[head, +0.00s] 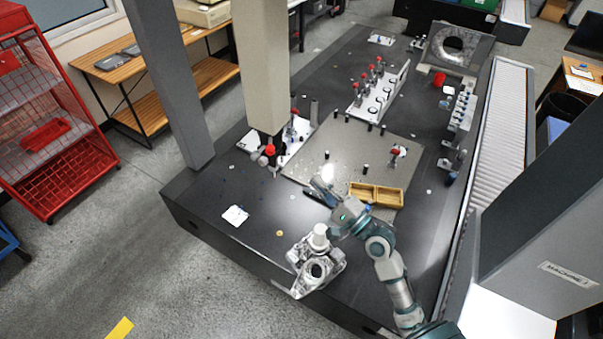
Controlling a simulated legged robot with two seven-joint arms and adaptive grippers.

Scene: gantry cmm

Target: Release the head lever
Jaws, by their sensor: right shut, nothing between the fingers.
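A beige vertical column (264,70) hangs over the black table, and a red ball (270,150) shows at its lower end. I cannot make out a lever there for certain; any small part at the column's end is too small to tell. My right gripper (322,188) is over the front part of the grey plate, shut and empty. It is to the right of and nearer than the red ball, apart from it. My left gripper is not in view.
A wooden divided tray (376,194) lies right of my gripper. A metal casting (315,268) stands at the table's front edge. A rack of red-topped parts (378,92) stands farther back. The grey plate (345,145) is mostly clear. A dark gantry post (172,80) rises at left.

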